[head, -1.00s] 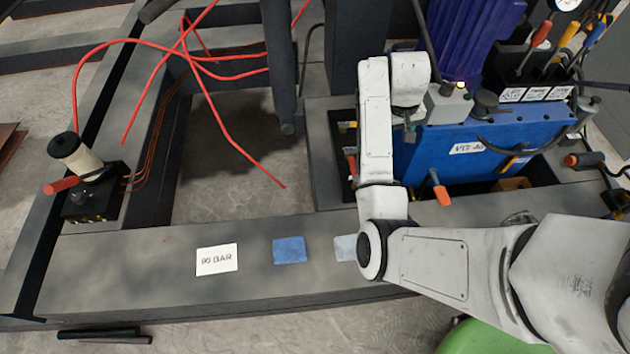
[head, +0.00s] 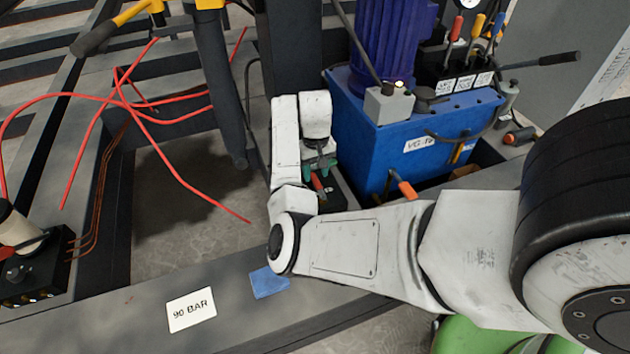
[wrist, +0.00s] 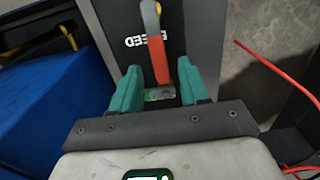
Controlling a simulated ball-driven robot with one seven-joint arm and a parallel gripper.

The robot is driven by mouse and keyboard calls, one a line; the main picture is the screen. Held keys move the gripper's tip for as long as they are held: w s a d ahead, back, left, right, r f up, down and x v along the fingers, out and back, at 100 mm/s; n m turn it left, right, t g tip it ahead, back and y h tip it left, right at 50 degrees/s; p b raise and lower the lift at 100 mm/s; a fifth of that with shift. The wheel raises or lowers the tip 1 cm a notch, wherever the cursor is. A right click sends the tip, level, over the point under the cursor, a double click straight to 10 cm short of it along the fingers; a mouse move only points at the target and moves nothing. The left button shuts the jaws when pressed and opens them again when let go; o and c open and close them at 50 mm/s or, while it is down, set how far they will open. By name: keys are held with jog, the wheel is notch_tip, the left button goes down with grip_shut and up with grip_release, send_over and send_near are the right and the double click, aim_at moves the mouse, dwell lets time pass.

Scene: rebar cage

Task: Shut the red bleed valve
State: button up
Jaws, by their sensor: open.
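The red bleed valve's lever (wrist: 160,73) shows in the wrist view on a dark panel (wrist: 200,25), beside white lettering that partly reads "BLEED". My gripper (wrist: 160,68) is open, with one teal finger on each side of the red lever. I see gaps between the fingers and the lever; I cannot tell whether either touches it. In the head view my gripper (head: 320,163) is over the panel just left of the blue pump unit, and a bit of the red lever (head: 317,183) shows below it. My arm hides much of the panel there.
The blue pump unit (head: 370,140) stands right of my gripper, with an orange-handled lever (head: 403,187) on its front. Red hoses (head: 165,117) lie loosely at left. A "90 BAR" card (head: 191,309) and a blue card (head: 269,282) lie on the front beam.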

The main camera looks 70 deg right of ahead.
aim_at(318, 186)
jog(key=shift+f+b, duration=0.4)
jog(key=shift+f, duration=0.85)
jog(key=shift+c, duration=0.3)
grip_shut()
